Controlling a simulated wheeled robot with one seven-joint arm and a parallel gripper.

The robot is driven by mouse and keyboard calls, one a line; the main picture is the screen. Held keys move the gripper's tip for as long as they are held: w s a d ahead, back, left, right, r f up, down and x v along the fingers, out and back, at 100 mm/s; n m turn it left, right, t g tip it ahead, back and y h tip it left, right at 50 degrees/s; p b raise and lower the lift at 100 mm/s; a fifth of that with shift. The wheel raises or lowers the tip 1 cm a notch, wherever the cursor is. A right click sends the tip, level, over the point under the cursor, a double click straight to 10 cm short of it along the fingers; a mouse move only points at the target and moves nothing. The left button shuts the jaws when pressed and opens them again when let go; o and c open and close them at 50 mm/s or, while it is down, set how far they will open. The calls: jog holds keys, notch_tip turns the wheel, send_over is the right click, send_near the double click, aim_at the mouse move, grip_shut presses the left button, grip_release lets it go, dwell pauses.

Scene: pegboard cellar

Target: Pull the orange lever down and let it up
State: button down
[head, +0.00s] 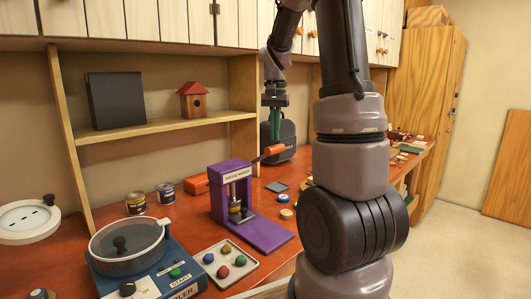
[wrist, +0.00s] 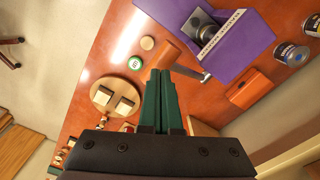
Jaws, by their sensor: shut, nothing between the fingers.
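The purple press (head: 233,190) stands on the red-brown bench, with a metal plunger in its frame. Its orange lever (head: 272,151) sticks out to the right from the top, tilted up toward its free end. My gripper (head: 275,133) points down just above the lever, its green fingers together with nothing between them. In the wrist view the fingertips (wrist: 160,73) appear beside the orange lever handle (wrist: 174,55). The press (wrist: 232,35) is at upper right there. I cannot tell whether the fingers touch the lever.
An orange block (head: 196,184) lies behind the press. A tray of coloured knobs (head: 224,262) and a machine with a round lid (head: 130,245) stand at front left. Two cans (head: 135,203) are left of the press. A shelf (head: 165,128) is above the bench.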

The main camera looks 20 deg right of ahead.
aim_at(278, 148)
jog(key=shift+f, duration=0.1)
jog(key=shift+f, duration=1)
jog(key=shift+s+d+f, duration=0.15)
jog(key=shift+s+f, duration=0.15)
jog(key=shift+f, duration=0.3)
jog(key=shift+s+d+f, duration=0.1)
jog(key=shift+s+f, duration=0.2)
jog(key=shift+f, duration=0.3)
